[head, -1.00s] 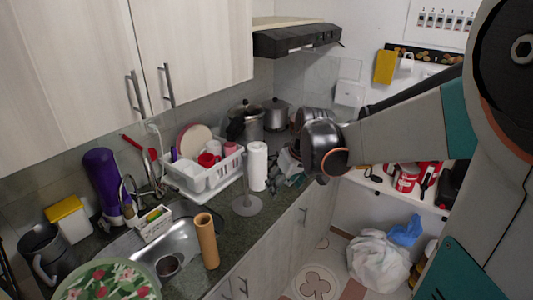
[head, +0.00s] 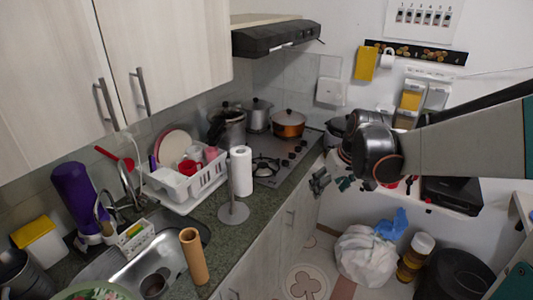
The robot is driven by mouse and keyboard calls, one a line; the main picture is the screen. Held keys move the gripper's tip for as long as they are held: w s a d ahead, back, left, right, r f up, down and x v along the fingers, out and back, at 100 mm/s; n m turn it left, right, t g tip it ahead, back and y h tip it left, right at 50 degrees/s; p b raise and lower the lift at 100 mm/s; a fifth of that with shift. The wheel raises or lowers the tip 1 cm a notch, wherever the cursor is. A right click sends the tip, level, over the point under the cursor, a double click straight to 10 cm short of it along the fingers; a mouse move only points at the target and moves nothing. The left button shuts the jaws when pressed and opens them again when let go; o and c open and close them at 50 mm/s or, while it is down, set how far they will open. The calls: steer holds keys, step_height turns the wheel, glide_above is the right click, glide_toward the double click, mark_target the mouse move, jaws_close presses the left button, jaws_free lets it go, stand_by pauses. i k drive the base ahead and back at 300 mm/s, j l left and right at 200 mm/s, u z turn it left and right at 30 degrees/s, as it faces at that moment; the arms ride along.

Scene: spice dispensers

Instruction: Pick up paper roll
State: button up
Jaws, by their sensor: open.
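A white paper roll (head: 240,171) stands upright on a grey holder with a round base (head: 233,212) on the dark counter, in the middle of the head view. A brown cardboard tube (head: 194,256) stands upright by the sink's front edge, nearer to me. My gripper (head: 332,182) is open and empty, to the right of the white roll and clear of it. It shows beyond the counter's front edge, with its dark fingers small in the view.
A white dish rack (head: 184,189) with dishes is just left of the roll. Behind are a stove (head: 283,160) and several pots. The sink (head: 160,262) is at lower left. A white bag (head: 366,254) lies on the floor at right.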

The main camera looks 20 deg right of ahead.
mark_target(241, 155)
steer(key=i+l+u, duration=0.1)
steer(key=i, duration=0.3)
steer(key=i+l, duration=0.2)
steer(key=i, duration=0.2)
steer(key=i+l+u, duration=0.15)
steer(key=i, duration=0.25)
